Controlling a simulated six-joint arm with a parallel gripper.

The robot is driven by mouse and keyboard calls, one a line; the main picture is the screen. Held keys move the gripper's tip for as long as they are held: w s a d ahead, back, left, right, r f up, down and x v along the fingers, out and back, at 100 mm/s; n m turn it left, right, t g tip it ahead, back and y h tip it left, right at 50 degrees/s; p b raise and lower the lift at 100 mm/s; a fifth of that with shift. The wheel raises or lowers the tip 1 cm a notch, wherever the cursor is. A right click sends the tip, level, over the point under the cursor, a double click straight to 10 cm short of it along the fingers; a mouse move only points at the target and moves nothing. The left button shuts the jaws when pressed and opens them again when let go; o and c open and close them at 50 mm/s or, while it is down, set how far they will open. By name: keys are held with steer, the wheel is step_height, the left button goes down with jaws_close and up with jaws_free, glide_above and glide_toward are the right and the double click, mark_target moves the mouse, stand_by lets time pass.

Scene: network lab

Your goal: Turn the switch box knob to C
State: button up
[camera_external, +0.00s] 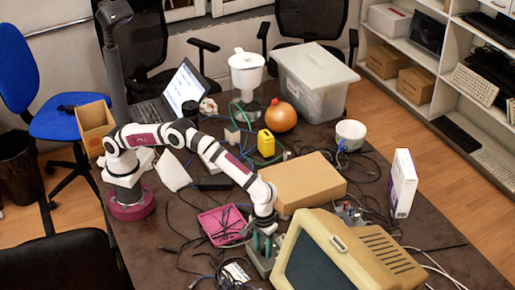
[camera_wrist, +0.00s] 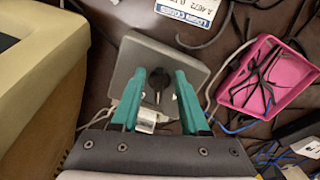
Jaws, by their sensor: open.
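The grey switch box (camera_wrist: 188,62) lies on the dark table, seen from above in the wrist view. Its dark knob (camera_wrist: 158,84) is on the top face, between the two teal fingers of my gripper (camera_wrist: 159,84). The fingers are open on either side of the knob, with a gap visible at each side. I cannot tell how high the fingertips are relative to the knob. No position letters are readable, and the knob's setting cannot be told. In the external view my gripper (camera_external: 262,241) points down over the switch box (camera_external: 259,264).
A beige monitor (camera_external: 345,255) stands close on the right. A pink tray (camera_external: 222,224) with black cables lies on the left, and a cardboard box (camera_external: 303,183) behind. A white printed label (camera_wrist: 190,12) lies near the switch box. Loose cables surround it.

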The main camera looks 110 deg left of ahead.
jaws_close()
steer(key=shift+m, duration=0.3)
steer(key=m, duration=0.3)
steer(key=shift+s+a+m, duration=0.15)
steer(key=shift+s+m, duration=0.05)
steer(key=shift+m, duration=0.1)
steer(key=shift+s+a+m, duration=0.1)
steer(key=shift+a+m, duration=0.1)
steer(key=shift+m, duration=1.9)
steer(key=shift+r, duration=0.1)
jaws_free()
